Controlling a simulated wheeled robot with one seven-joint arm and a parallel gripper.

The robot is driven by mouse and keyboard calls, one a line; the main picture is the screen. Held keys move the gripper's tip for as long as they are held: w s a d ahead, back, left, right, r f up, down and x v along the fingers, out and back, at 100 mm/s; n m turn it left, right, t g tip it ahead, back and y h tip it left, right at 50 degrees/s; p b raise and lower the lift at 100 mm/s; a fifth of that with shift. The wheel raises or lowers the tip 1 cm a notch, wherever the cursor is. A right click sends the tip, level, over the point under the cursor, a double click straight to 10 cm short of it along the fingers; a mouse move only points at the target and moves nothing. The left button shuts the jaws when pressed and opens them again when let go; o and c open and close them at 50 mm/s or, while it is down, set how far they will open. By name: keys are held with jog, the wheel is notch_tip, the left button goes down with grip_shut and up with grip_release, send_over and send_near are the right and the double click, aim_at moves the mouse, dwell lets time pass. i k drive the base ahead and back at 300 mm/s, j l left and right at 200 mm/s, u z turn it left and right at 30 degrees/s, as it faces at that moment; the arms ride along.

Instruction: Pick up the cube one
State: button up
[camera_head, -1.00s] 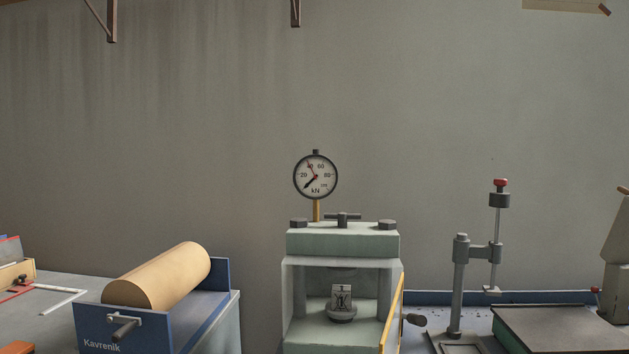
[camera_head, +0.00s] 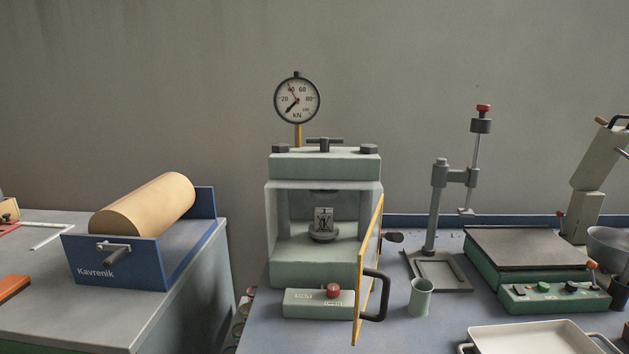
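A small grey cube (camera_head: 323,218) with a dark mark on its front face sits inside the open-fronted chamber of the pale green press (camera_head: 322,273). It rests on a round dark platen (camera_head: 323,236). The yellow-edged door (camera_head: 369,270) of the press stands swung open to the right, with a black handle. I cannot read the mark on the cube clearly. My gripper is not in view.
A control box with a red knob (camera_head: 333,290) sits before the press. A green cup (camera_head: 420,297), a metal stand (camera_head: 432,220), a flat-topped green device (camera_head: 530,262) and a white tray (camera_head: 531,338) stand right. A blue roller unit (camera_head: 120,264) is left, across a gap.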

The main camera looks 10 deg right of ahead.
aim_at(324, 218)
jog(key=j+z, duration=0.2)
jog(key=z, duration=0.25)
jog(key=j+z, duration=0.15)
jog(key=z, duration=0.25)
jog(key=j+z, duration=0.15)
jog(key=j, duration=0.25)
jog(key=k+j+z, duration=0.15)
jog(key=j, duration=0.25)
jog(key=k+j+z, duration=0.15)
jog(key=j, duration=0.25)
jog(key=k+j+z, duration=0.15)
jog(key=j, duration=0.25)
jog(key=k+j+z, duration=0.15)
jog(key=j, duration=1.4)
jog(key=i, duration=0.5)
